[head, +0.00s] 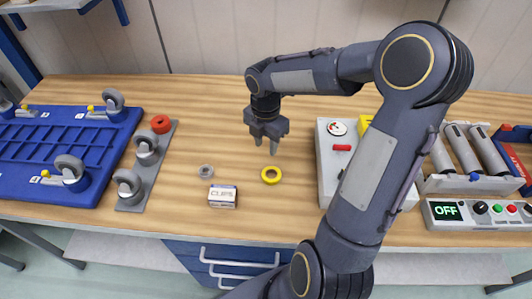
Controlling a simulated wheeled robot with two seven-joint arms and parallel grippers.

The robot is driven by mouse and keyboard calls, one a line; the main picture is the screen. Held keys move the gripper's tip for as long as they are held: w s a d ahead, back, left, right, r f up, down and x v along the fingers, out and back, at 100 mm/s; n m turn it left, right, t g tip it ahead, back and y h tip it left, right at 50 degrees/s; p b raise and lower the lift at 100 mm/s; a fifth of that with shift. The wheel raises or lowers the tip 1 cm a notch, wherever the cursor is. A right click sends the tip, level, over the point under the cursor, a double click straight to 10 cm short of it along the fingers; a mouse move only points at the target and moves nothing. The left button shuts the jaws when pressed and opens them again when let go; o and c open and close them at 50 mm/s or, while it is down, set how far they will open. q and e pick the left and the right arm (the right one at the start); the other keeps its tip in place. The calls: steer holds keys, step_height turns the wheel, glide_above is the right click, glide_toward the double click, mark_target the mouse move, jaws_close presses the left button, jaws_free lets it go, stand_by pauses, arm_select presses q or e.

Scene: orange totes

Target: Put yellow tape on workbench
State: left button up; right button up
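A yellow tape roll (271,181) lies flat on the wooden workbench (200,110), near the middle of the picture. My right gripper (267,149) points down above and just behind the tape, with a small gap between its two fingertips. It looks open and empty, and it appears apart from the tape. My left gripper is not in view.
A grey ring (205,171) and a white CLIPS box (222,196) lie left of the tape. A grey caster plate (135,190) with a red roll (160,124) and a blue wheeled dolly (40,152) are further left. A control box (330,160) stands right, partly behind my arm.

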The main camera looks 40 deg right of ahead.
steer(key=s+a+r+m+t+y, duration=0.2)
steer(key=s+a+m, duration=0.3)
steer(key=s+m, duration=0.3)
steer(key=s+a+r+m+t+y, duration=0.1)
steer(key=s+a+r+m+t, duration=0.2)
steer(key=s+m, duration=0.6)
steer(key=a+r+m, duration=0.2)
steer(key=a+m, duration=0.1)
steer(key=m, duration=0.2)
steer(key=shift+a+r+m+t+y, duration=0.2)
steer(key=shift+m+t+y, duration=0.1)
steer(key=shift+y, duration=0.1)
